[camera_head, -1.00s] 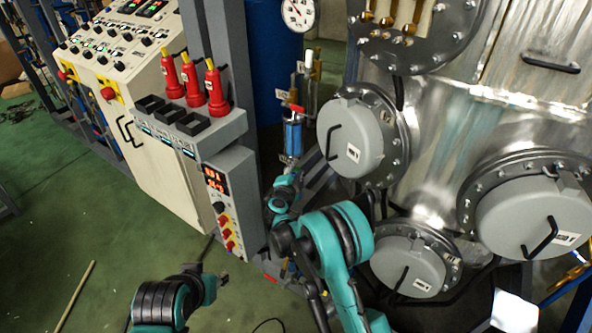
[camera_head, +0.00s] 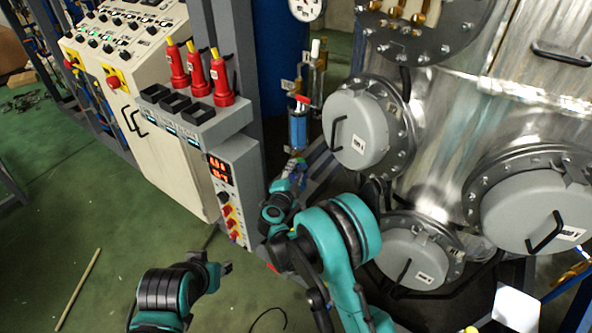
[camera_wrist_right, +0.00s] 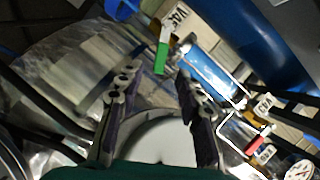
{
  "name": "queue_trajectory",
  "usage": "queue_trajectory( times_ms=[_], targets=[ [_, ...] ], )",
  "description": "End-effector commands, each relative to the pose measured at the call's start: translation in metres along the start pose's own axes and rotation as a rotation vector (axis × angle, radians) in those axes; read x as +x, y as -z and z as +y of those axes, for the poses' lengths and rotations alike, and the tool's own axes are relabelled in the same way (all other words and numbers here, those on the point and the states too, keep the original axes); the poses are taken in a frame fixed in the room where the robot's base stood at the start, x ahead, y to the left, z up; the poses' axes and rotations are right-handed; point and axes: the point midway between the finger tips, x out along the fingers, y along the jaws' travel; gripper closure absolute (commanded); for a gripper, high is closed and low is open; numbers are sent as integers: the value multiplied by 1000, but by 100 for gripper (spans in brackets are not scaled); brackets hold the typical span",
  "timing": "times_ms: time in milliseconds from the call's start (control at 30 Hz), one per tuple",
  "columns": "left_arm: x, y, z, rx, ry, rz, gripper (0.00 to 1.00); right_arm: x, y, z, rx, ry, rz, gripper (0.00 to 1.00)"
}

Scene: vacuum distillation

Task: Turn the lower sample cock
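The lower sample cock shows its green handle (camera_wrist_right: 161,58) in the right wrist view, at the lower end of the blue sample cylinder (camera_wrist_right: 210,70). The cylinder (camera_head: 298,129) stands upright in the head view, left of the steel vessel. My right gripper (camera_wrist_right: 155,92) is open and empty. The green handle appears beyond and between its fingertips, with no contact visible. In the head view my right gripper (camera_head: 293,170) is just below the cylinder, small and partly hidden. My left gripper (camera_head: 226,267) is low at left, away from the cylinder; its finger state is unclear.
A red upper handle (camera_head: 303,100) tops the cylinder. A grey control box (camera_head: 236,180) stands close left of my right arm. The vessel's round covers (camera_head: 356,130) are close on the right. Green floor (camera_head: 60,220) is open at left.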

Motion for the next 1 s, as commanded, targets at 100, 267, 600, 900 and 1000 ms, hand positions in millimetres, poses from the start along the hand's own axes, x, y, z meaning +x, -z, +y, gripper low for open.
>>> queue_trajectory(
  times_ms=[100, 267, 600, 900, 1000],
  targets=[
    [0, 0, 0, 0, 0, 0, 64, 0, 0, 0, 0, 0, 0, 64],
    [0, 0, 0, 0, 0, 0, 64, 1, -3, 2, 35, 4, 9, 100],
    [-3, 2, 0, 0, 0, 0, 64, -2, -31, 47, 724, 162, 148, 100],
    [-5, 3, 0, 0, 0, 0, 64, -27, -44, 86, 1352, 428, 141, 100],
    [-5, 4, 0, 0, 0, 0, 64, -33, -45, 92, 1448, 474, 125, 100]
  ],
)
